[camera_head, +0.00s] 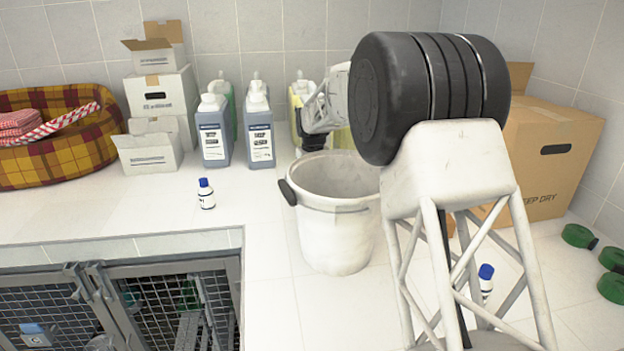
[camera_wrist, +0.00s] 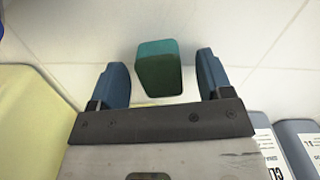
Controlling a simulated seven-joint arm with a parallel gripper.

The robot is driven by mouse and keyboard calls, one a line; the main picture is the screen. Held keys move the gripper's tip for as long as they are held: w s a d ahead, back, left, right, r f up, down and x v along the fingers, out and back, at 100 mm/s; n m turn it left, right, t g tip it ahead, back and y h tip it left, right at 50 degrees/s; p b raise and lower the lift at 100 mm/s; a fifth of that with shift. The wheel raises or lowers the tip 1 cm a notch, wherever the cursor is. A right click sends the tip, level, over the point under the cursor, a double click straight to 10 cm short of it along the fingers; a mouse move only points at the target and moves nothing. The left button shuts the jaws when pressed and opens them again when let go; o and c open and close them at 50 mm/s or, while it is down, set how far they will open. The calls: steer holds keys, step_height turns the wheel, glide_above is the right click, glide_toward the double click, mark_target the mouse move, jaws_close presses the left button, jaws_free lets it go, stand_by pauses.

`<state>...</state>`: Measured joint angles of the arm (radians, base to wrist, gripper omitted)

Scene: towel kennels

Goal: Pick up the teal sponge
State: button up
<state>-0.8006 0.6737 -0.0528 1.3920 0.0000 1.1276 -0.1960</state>
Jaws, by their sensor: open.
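The teal sponge (camera_wrist: 158,68) shows in the wrist view as a dark green-teal block with a lighter top. It is in line with the gap between the two blue fingers of my gripper (camera_wrist: 161,58). The fingers are spread, with visible space on both sides of the sponge, and do not touch it. How far the sponge is from the fingertips is hard to tell. In the head view the sponge is not visible, and my fingers are hidden behind my own arm and the bottles.
Grey-blue bottles (camera_head: 260,130) and a yellow bottle (camera_head: 297,98) stand near my wrist. A white bucket (camera_head: 336,235) is in front. Cardboard boxes (camera_head: 162,98), a plaid pet bed (camera_head: 60,152) and a small blue-capped bottle (camera_head: 207,196) are left. A large carton (camera_head: 560,150) is right.

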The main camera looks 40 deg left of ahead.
steer(key=shift+f, duration=0.3)
stand_by(0.4)
steer(key=c, duration=1)
